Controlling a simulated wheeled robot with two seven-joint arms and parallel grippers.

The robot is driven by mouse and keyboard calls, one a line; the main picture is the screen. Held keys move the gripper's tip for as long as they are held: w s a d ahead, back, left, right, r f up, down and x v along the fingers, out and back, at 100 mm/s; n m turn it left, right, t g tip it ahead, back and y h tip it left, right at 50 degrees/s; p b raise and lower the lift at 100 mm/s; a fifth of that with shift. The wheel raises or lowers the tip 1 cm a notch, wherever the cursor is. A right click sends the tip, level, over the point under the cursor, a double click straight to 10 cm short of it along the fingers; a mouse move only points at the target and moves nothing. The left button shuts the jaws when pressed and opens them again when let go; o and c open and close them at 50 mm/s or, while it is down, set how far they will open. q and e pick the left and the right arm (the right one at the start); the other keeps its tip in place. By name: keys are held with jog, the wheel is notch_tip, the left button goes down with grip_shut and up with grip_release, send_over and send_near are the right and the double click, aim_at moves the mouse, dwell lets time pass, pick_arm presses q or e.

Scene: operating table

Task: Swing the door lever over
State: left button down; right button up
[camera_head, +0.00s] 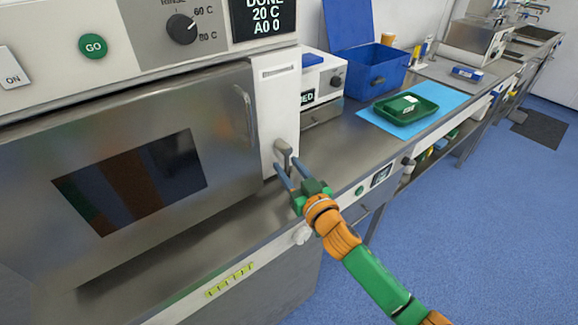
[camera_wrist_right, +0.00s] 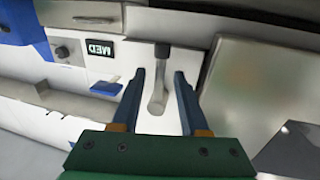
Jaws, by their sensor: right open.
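The grey door lever (camera_head: 283,150) sits on the white panel just right of the steel door (camera_head: 130,165), which is shut. It points down from its pivot. In the right wrist view the lever (camera_wrist_right: 158,90) shows between my fingers, with space on both sides. My right gripper (camera_head: 288,166) is open, its two blue-grey fingers reaching to either side of the lever's lower end; it also shows in the right wrist view (camera_wrist_right: 160,74). I cannot tell whether a finger touches the lever. My left gripper is not in view.
A vertical handle (camera_head: 246,112) stands out from the door close by. The steel counter (camera_head: 345,150) runs right, with a small white unit (camera_head: 322,80), a blue bin (camera_head: 375,72) and a green tray (camera_head: 420,112) on a blue mat.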

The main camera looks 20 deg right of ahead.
jog(key=shift+s, duration=0.15)
grip_shut()
jog(key=shift+r, duration=0.1)
dwell(1.2)
